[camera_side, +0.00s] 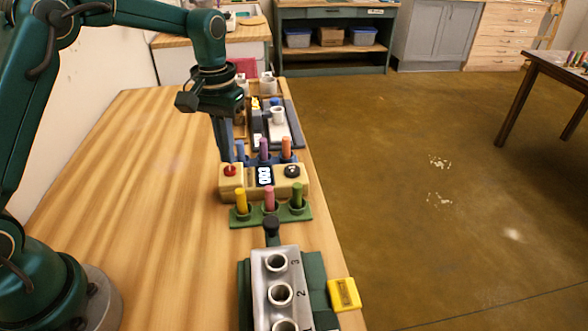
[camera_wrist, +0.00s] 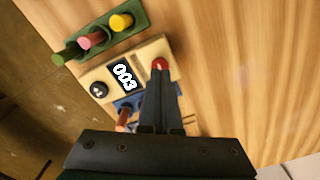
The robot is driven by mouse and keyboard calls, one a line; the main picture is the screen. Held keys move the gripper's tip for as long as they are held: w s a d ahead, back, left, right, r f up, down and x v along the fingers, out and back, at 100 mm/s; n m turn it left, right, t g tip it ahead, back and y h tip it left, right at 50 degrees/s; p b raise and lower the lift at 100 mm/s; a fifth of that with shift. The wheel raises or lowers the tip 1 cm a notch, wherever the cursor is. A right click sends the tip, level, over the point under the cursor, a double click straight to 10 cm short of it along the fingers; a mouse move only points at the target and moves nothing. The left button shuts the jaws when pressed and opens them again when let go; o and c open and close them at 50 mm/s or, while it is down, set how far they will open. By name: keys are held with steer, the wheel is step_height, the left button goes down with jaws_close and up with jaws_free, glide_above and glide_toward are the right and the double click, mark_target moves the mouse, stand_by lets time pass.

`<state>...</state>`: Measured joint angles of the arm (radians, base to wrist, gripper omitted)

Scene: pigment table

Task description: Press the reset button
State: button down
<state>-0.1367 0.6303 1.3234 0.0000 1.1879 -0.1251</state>
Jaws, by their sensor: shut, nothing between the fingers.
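A cream control box (camera_side: 237,182) sits on the wooden table with a red button (camera_side: 230,170), a dark display and a black button (camera_side: 292,170). In the wrist view the display (camera_wrist: 124,76) reads 003. The red button (camera_wrist: 160,63) and the black button (camera_wrist: 98,89) show at its two ends. I cannot read which button is labelled reset. My gripper (camera_side: 227,158) points down, shut and empty, with its tips just above or at the red button. In the wrist view the fingertips (camera_wrist: 160,76) cover the near side of that button; contact cannot be told.
A green rack (camera_side: 255,220) with yellow, pink and green pegs stands in front of the box. A blue rack with blue, purple and orange pegs (camera_side: 286,148) is behind it. A grey holder (camera_side: 262,290) and yellow block (camera_side: 344,294) are nearer. The table's left is clear.

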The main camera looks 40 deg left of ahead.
mark_target(230, 169)
stand_by(0.4)
steer(key=shift+f, duration=1.05)
steer(key=shift+r, duration=2.6)
